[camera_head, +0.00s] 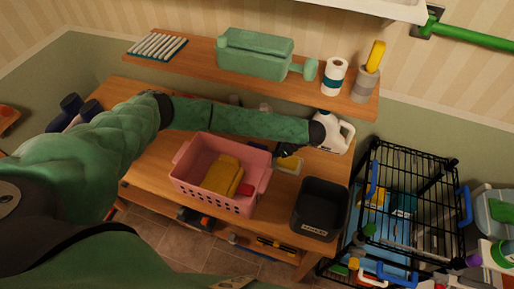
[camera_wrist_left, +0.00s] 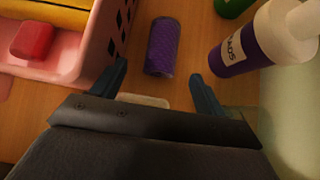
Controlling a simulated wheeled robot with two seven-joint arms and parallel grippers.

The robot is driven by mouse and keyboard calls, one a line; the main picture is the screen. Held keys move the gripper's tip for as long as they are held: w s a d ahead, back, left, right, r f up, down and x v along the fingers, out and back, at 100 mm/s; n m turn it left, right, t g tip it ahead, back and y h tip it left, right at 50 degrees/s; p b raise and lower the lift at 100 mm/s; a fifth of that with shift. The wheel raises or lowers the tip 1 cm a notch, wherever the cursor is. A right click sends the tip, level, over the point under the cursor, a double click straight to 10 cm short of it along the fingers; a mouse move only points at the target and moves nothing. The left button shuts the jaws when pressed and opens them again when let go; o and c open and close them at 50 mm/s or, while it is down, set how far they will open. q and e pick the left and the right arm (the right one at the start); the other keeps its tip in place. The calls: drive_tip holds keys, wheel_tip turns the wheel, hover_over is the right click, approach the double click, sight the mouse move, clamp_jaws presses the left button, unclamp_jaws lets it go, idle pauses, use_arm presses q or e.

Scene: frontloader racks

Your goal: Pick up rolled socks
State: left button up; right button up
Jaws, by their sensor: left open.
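A purple, ribbed cylindrical roll (camera_wrist_left: 161,46), which looks like the rolled socks, lies on the wooden top in the left wrist view. It lies just beyond my left gripper (camera_wrist_left: 158,78), roughly in line with the gap between the fingers. The fingers are apart with nothing between them. In the head view the left gripper (camera_head: 286,150) is a small dark shape below my green forearm, right of the pink basket. I cannot make out the roll in the head view; my forearm covers part of the bench there. My right gripper is not in view.
The pink basket (camera_head: 180,182) holds yellow and red items. A dark bin (camera_head: 318,222) stands at front right. A shelf (camera_head: 195,62) runs above.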

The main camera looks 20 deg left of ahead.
sight(259, 146)
use_arm(q)
drive_tip(key=shift+a+p, duration=0.3)
drive_tip(key=shift+a, duration=0.55)
drive_tip(key=p+x, duration=0.2)
drive_tip(key=x, duration=0.1)
drive_tip(key=p+x, duration=0.1)
drive_tip(key=x, duration=0.1)
drive_tip(key=shift+a+r, duration=0.35)
drive_tip(key=shift+a+f, duration=0.25)
drive_tip(key=shift+f, duration=0.1)
drive_tip(key=shift+c, duration=1.1)
drive_tip(key=c, duration=0.8)
drive_tip(key=shift+w, duration=0.1)
